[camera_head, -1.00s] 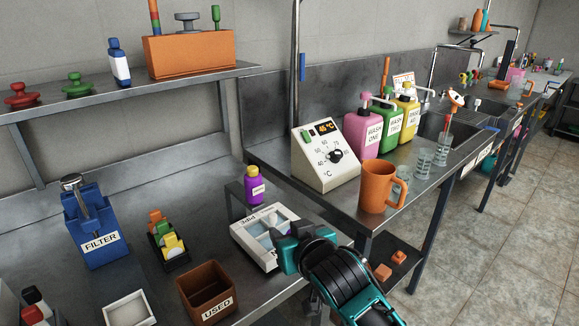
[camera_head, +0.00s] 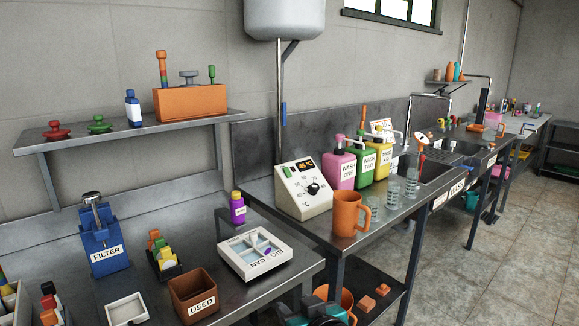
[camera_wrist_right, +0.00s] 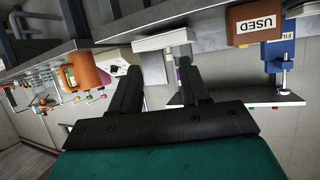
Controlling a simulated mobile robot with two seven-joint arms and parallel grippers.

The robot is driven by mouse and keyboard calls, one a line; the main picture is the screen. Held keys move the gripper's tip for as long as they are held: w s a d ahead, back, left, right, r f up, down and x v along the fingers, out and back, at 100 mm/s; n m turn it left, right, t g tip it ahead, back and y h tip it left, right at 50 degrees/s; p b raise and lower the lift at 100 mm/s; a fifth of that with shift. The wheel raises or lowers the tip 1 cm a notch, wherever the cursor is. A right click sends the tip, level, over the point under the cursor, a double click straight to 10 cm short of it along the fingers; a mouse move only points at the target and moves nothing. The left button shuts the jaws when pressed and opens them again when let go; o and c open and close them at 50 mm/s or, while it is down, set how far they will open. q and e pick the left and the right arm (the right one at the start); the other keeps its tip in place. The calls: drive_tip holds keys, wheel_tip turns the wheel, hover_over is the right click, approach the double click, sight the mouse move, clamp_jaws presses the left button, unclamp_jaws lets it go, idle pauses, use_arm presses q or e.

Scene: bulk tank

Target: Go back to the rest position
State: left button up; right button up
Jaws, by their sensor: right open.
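My right gripper (camera_head: 316,313) shows only in part at the bottom edge of the head view, in front of the steel bench. In the right wrist view its two dark fingers (camera_wrist_right: 157,80) stand apart with nothing held between them. My left gripper is in neither view.
The near bench holds a white compartment tray (camera_head: 228,253), the USED box (camera_head: 181,300), a blue FILTER stand (camera_head: 108,260) and a purple bottle (camera_head: 238,212). An orange mug (camera_head: 346,218) stands by the right bench's front edge. Open floor (camera_head: 490,265) lies to the right.

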drive_tip(key=s+d+f+m+g+h, duration=0.1)
drive_tip(key=s+d+f+h, duration=0.2)
drive_tip(key=s+d+f, duration=1.3)
drive_tip(key=s+f, duration=0.2)
drive_tip(key=s, duration=0.2)
drive_tip(key=shift+s, duration=0.2)
drive_tip(key=shift+a, duration=0.1)
